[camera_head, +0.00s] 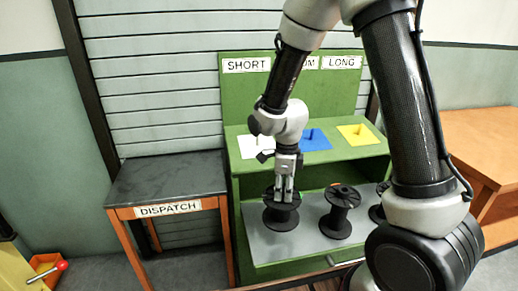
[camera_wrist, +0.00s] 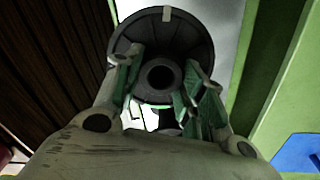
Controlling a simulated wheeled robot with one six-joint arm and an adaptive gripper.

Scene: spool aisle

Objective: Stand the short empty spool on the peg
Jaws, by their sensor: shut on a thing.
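My gripper (camera_head: 284,192) points down and is shut on a black spool (camera_head: 281,217) at the left end of the green stand's lower grey shelf (camera_head: 262,247). I cannot tell whether the spool touches the shelf or hangs just above it. In the wrist view the fingers (camera_wrist: 163,80) reach to the spool's flange (camera_wrist: 192,37), around its round centre hole, and the spool looks empty. The upper shelf has a white pad (camera_head: 250,146) below the SHORT sign (camera_head: 246,65); its peg is partly hidden by my wrist.
Two more black spools (camera_head: 338,213) stand to the right, the farther partly behind my arm. A blue pad (camera_head: 317,140) and yellow pad (camera_head: 360,134) lie beside the white one. The dark DISPATCH table (camera_head: 165,180) at left is bare. An orange bench (camera_head: 485,140) stands right.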

